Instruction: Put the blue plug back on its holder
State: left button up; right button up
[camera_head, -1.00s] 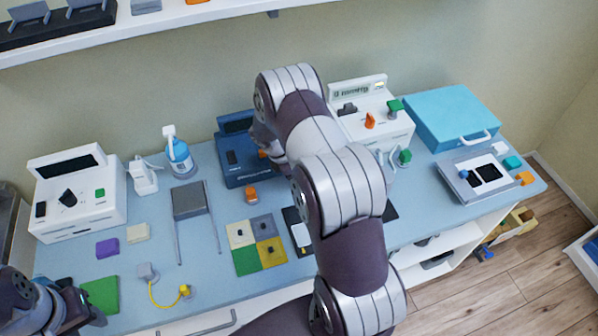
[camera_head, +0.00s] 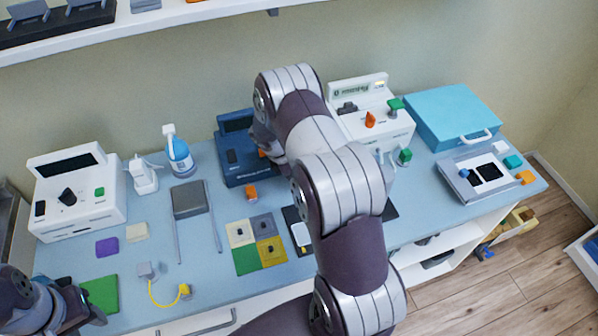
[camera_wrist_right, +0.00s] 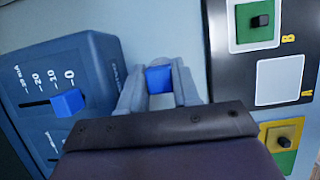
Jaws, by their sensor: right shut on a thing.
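My right gripper (camera_wrist_right: 159,88) is shut on a small blue plug (camera_wrist_right: 159,79), held between its fingertips in the right wrist view. It is over the blue-grey table, between a blue device and a dark panel. In the head view my right arm hides this gripper and the plug. I cannot tell which thing is the plug's holder. A small blue piece (camera_head: 464,174) also shows on a grey tray (camera_head: 463,187) at the right. My left gripper (camera_head: 98,318) is at the lower left, beside a green pad, its fingers unclear.
The blue device (camera_wrist_right: 88,75) with a slider is at the left of the wrist view. The dark panel (camera_wrist_right: 232,75) with a green square pad (camera_wrist_right: 256,38) bearing a black knob is at the right. A yellow cable (camera_head: 163,304) and white machine (camera_head: 75,200) stand at the left.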

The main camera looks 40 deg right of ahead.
jog(key=shift+f+b, duration=0.6)
jog(key=shift+f, duration=0.25)
dwell(0.6)
jog(key=o, duration=1.4)
jog(key=shift+r, duration=0.1)
jog(key=shift+r, duration=0.15)
